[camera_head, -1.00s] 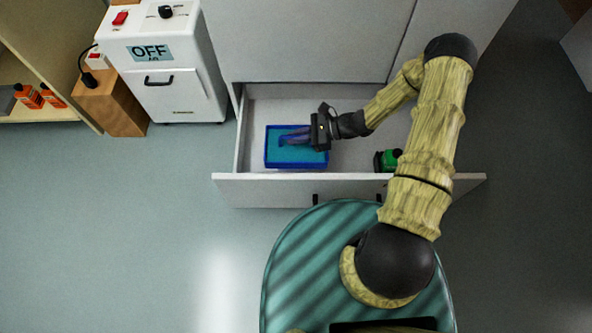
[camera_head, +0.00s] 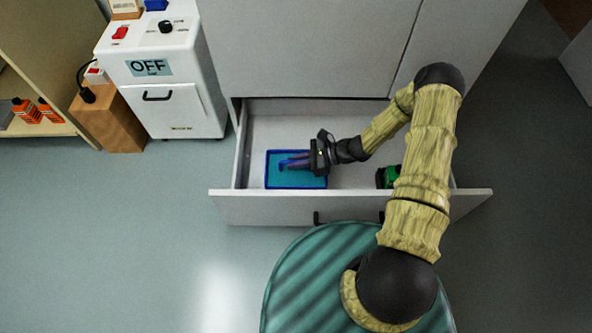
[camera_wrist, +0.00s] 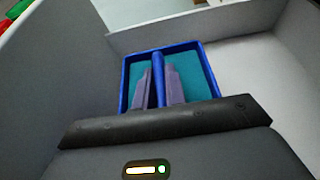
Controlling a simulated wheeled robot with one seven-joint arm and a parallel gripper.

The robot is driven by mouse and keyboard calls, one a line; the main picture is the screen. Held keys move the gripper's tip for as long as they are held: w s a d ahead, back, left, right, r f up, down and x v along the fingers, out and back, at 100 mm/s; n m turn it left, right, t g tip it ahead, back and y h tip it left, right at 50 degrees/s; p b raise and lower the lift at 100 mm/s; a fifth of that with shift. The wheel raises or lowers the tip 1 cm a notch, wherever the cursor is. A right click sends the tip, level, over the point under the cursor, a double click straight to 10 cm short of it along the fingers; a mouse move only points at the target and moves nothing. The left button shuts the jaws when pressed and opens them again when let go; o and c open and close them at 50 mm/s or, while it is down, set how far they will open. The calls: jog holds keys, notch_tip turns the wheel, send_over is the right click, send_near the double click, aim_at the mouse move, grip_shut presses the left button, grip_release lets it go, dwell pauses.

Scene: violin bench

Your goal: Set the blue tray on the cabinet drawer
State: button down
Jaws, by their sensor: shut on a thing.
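The blue tray (camera_head: 308,183), with a teal floor, is inside the open cabinet drawer (camera_head: 215,205), left of its middle and close to the drawer front. It looks level; I cannot tell whether its underside touches the drawer floor. My gripper (camera_head: 283,164) reaches in from the right, over the tray. In the wrist view the tray (camera_wrist: 195,66) has a raised blue bar down its middle. My two purple fingers are shut on that bar, one on each side. The gripper body hides the near part of the tray.
A green object (camera_head: 387,177) lies in the drawer to the right, partly behind my arm. The cabinet (camera_head: 300,50) rises behind the drawer. A white machine marked OFF (camera_head: 165,90) and a wooden block (camera_head: 108,125) stand left. The drawer floor between tray and green object is clear.

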aim_at(294, 170)
notch_tip(294, 170, down, 5)
jog(key=b, duration=0.3)
jog(key=c, duration=1.5)
grip_release()
jog(key=shift+f, duration=0.1)
jog(key=shift+o, duration=0.2)
jog(key=shift+d+r, duration=0.15)
jog(key=shift+r, duration=0.1)
jog(key=p+v, duration=0.4)
jog(key=v, duration=0.7)
jog(key=shift+d+p, duration=0.35)
jog(key=shift+d, duration=0.05)
